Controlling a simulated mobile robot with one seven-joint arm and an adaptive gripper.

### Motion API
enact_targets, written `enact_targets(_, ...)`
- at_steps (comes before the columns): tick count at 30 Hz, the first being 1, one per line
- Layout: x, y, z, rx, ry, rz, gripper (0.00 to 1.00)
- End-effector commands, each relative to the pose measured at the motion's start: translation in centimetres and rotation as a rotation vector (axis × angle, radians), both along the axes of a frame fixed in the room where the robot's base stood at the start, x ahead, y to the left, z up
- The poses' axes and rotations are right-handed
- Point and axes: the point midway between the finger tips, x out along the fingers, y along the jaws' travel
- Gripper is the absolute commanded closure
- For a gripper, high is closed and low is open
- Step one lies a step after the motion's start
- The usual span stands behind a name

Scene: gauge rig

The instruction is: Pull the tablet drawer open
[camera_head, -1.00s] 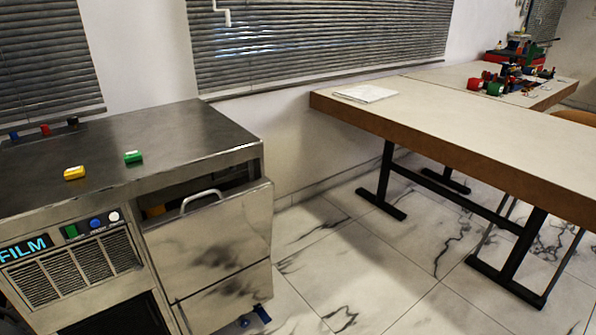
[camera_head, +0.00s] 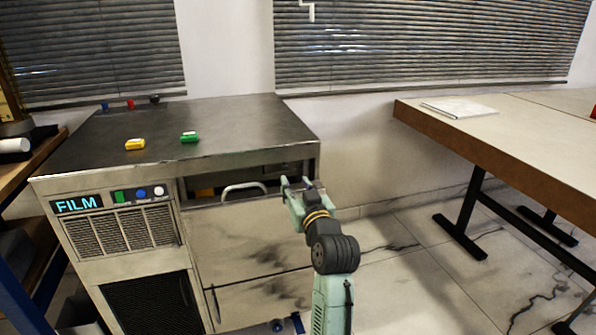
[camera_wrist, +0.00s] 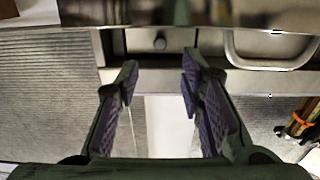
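The metal cabinet (camera_head: 110,180) with a lit FILM sign stands at the left in the head view. Its right side has a steel front panel (camera_head: 240,235) with a curved bar handle (camera_head: 243,190) at its top edge; I take this for the drawer. A dark gap shows above the panel, with something yellow inside. My gripper (camera_head: 298,183) appears to the right of the handle in the head view. In the wrist view my gripper (camera_wrist: 158,85) is open and empty, with its purple pads apart. The handle (camera_wrist: 270,58) shows there at the upper right, outside the fingers.
A table (camera_head: 510,130) with a white booklet (camera_head: 458,108) stands at the right. Tiled floor (camera_head: 400,260) lies open between them. A wooden shelf (camera_head: 40,150) is at the far left.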

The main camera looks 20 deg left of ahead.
Motion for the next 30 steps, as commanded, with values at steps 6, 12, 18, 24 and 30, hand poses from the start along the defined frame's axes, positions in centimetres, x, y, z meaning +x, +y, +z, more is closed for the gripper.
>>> enact_targets(6,3.6,2.5,0.2,0.000,0.000,0.001,0.65)
enact_targets(12,6.1,4.2,0.2,0.000,-0.001,0.000,0.65)
enact_targets(18,7.1,4.9,0.1,0.000,-0.001,0.000,0.65)
enact_targets(24,7.2,4.9,0.1,0.000,-0.002,0.000,0.65)
enact_targets(30,7.2,4.9,0.1,0.000,-0.002,0.000,0.74)
